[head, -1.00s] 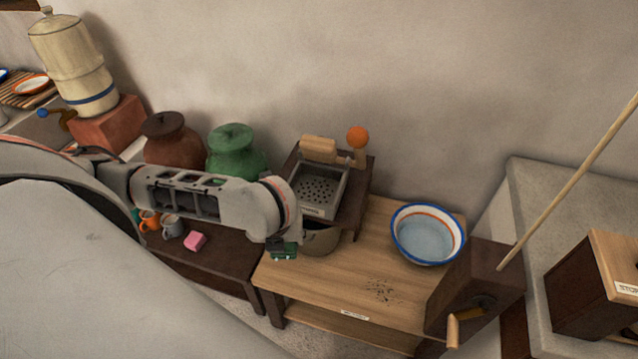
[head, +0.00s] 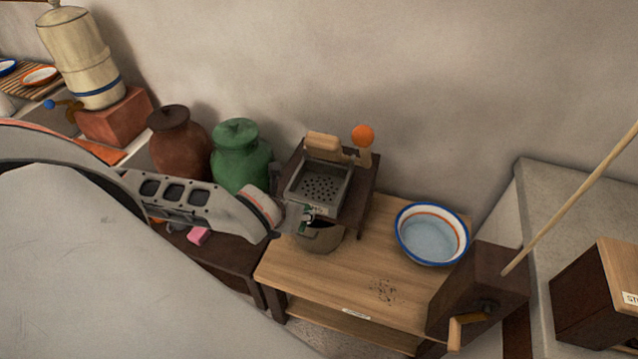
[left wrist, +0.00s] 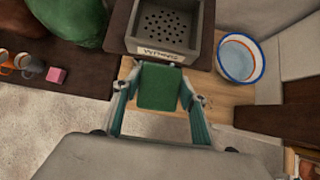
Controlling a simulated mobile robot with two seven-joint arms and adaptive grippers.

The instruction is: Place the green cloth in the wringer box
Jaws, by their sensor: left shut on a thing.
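The green cloth (left wrist: 160,87) is a folded square between the two fingers of my left gripper (left wrist: 158,100) in the left wrist view. In the head view only a small green bit of the cloth (head: 308,210) shows at the tip of my left gripper (head: 301,219). The gripper is shut on the cloth. The wringer box (head: 319,188) is a grey open tray with a perforated floor, and it is empty. The gripper is at its near side. In the left wrist view the labelled wringer box (left wrist: 165,24) is just beyond the cloth. My right gripper is out of view.
A pot (head: 321,238) stands under the wringer stand. A lever with an orange knob (head: 362,136) rises behind the box. A green jar (head: 240,158) and a brown jar (head: 178,140) stand left. A water basin (head: 432,233) sits right on the wooden table (head: 330,287).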

